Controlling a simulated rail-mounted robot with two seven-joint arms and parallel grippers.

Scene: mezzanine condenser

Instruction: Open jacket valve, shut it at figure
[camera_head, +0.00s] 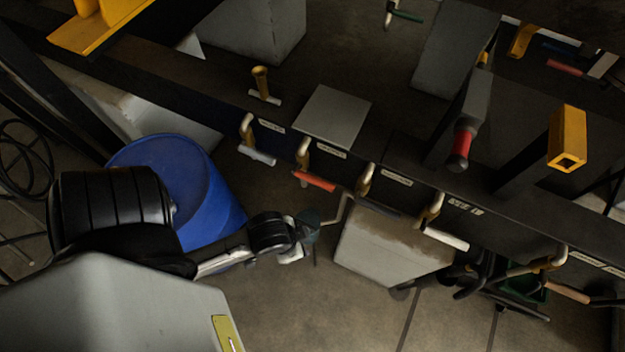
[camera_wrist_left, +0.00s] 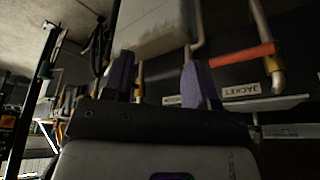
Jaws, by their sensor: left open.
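A row of bent-pipe valves with lever handles runs along the dark rail. The valve with the red-orange handle (camera_head: 316,181) also shows in the left wrist view (camera_wrist_left: 240,55). A label reading JACKET (camera_wrist_left: 243,91) sits beside that valve's pipe in the wrist view. My left gripper (camera_head: 308,232) is below the rail, apart from the red handle, in the head view. In the wrist view its two fingers (camera_wrist_left: 160,80) are spread with nothing clearly held between them. My right gripper is not in view. No readable gauge figure shows.
Neighbouring levers are a grey one (camera_head: 257,155) to the left and a white one (camera_head: 445,238) to the right. A blue drum (camera_head: 225,205) stands behind my left arm. A pale box (camera_head: 390,250) is close to the gripper's right. Bare floor lies below.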

